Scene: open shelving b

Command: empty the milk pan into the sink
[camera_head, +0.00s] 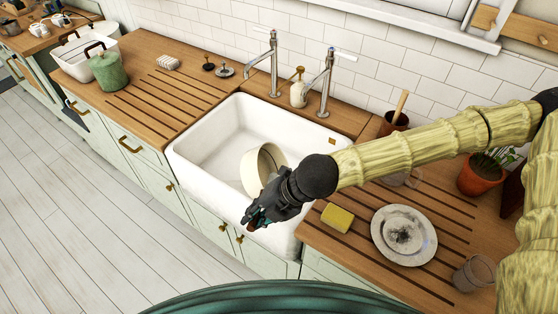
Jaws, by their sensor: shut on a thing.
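The milk pan (260,169) is a cream, round, open vessel. It is tilted on its side over the right part of the white sink (205,160), with its opening partly turned toward the camera. My gripper (262,213) is at the sink's front right edge, shut on the pan's handle, which is mostly hidden behind the dark fingers. My arm comes in from the right. I cannot tell whether anything is left in the pan. The visible sink floor at left looks bare.
Two taps (272,65) and a soap bottle (298,90) stand behind the sink. On the right drainboard are a yellow sponge (338,218), a dirty plate (404,235), a glass (474,272) and a potted plant (481,174). A green canister (108,71) stands left.

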